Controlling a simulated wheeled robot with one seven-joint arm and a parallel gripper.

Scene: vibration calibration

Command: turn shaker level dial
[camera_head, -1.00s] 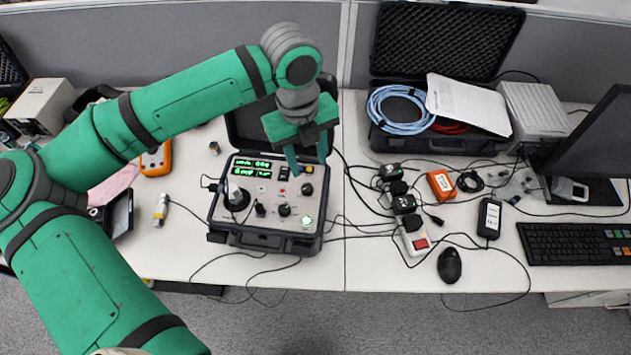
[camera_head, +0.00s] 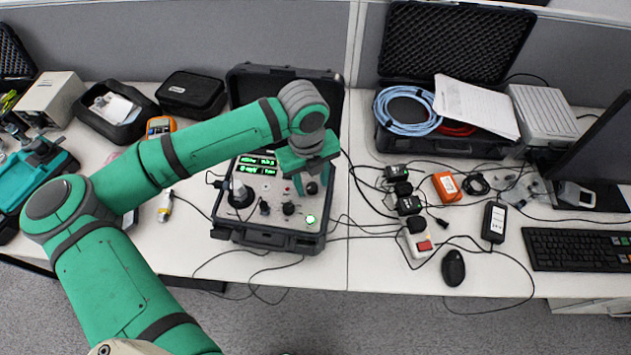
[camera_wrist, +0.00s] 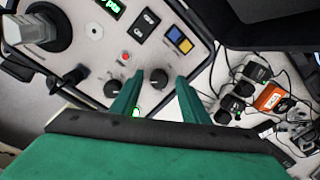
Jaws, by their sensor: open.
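The shaker calibrator (camera_head: 268,240) is a grey panel with green displays and several black knobs, set in an open black case. My gripper (camera_head: 312,182) is over the right part of the panel, pointing down. In the wrist view my gripper (camera_wrist: 158,80) has its two green fingers apart. A black dial (camera_wrist: 158,78) appears between the fingertips; I cannot tell whether they touch it. A second black dial (camera_wrist: 113,88) lies just outside the left finger. I cannot read the dial labels. A lit green button (camera_head: 310,219) is at the panel's lower right.
A shaker head (camera_head: 240,195) stands on the panel's left side. Black adapters (camera_head: 409,205), a power strip (camera_head: 417,243) and loose cables lie to the right. A black mouse (camera_head: 453,266) is near the front edge. The case lid stands open behind.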

